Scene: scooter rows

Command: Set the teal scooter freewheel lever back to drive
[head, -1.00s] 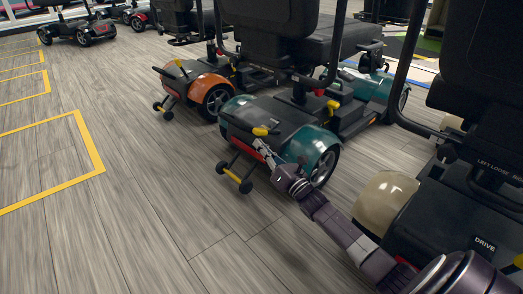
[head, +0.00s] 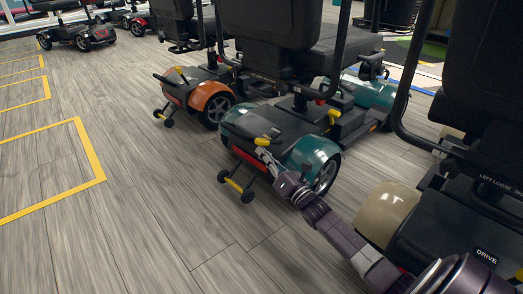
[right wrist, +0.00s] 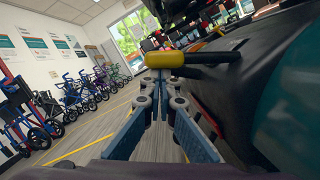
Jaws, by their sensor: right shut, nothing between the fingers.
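The teal scooter (head: 312,155) stands in the middle of the head view, its rear facing left. Its freewheel lever (head: 262,141), a dark arm with a yellow knob, sticks out at the rear deck edge. In the right wrist view the yellow knob (right wrist: 165,59) is close ahead, just above my fingertips, its dark stem running right. My right gripper (head: 263,155) is shut and empty, just below and beside the knob; its fingers (right wrist: 163,90) come together in the wrist view. I cannot tell if they touch the knob. My left gripper is not in view.
An orange scooter (head: 207,100) stands behind the teal one. A cream scooter (head: 385,212) with a DRIVE label (head: 486,256) is close at the right, beside my right arm. The wood floor at left is clear, with yellow lines (head: 95,160).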

